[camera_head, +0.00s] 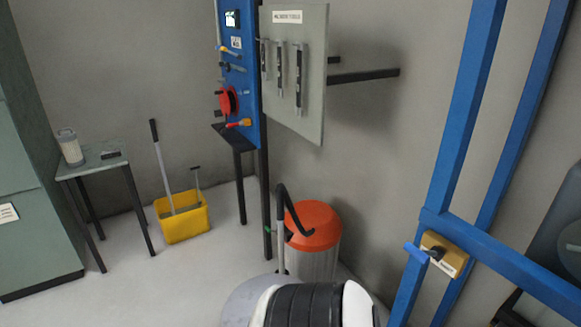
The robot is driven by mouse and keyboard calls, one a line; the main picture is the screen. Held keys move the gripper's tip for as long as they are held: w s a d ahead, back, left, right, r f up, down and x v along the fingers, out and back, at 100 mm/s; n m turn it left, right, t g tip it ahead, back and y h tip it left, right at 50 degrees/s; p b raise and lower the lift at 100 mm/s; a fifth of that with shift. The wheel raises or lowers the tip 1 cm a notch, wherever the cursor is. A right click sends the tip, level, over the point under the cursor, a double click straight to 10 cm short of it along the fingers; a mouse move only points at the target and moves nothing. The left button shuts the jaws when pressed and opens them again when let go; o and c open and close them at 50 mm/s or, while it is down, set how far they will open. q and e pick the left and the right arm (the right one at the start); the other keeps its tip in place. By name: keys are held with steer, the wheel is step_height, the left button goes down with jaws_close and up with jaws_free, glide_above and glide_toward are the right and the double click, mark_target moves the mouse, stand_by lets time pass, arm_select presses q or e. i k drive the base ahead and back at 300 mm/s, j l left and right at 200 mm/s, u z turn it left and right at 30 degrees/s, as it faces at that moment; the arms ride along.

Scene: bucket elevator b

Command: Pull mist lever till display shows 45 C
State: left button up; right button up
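A tall blue panel (252,100) stands at the upper middle, seen at a steep angle. Near its top is a small display (232,19) with a white patch; its reading is too small to make out. Below it, a lever with a yellow end (230,52) sticks out, with a dark blue handle (234,68) under it. A red round wheel or valve (228,100) and a red-and-yellow lever (239,123) are lower down. I cannot read which one is the mist lever. Neither gripper is in view.
A grey tool board (312,105) hangs right of the panel. An orange-lidded bin (314,226) stands below. A yellow bucket (184,217), a small table (92,165) and a green cabinet (35,235) are left. A blue frame (434,185) crosses the right. Floor at lower left is clear.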

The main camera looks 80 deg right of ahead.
mark_target(435, 252)
steer(key=i+l+z, duration=0.1)
steer(key=z, duration=0.35)
steer(key=i+z, duration=0.15)
steer(key=z, duration=0.35)
steer(key=i+z, duration=0.15)
steer(key=z, duration=0.3)
steer(key=i+j+z, duration=0.1)
steer(key=z, duration=0.4)
steer(key=l+u, duration=0.25)
steer(key=i+z, duration=0.15)
steer(key=z, duration=0.55)
steer(key=k+z, duration=0.15)
steer(key=z, duration=1.45)
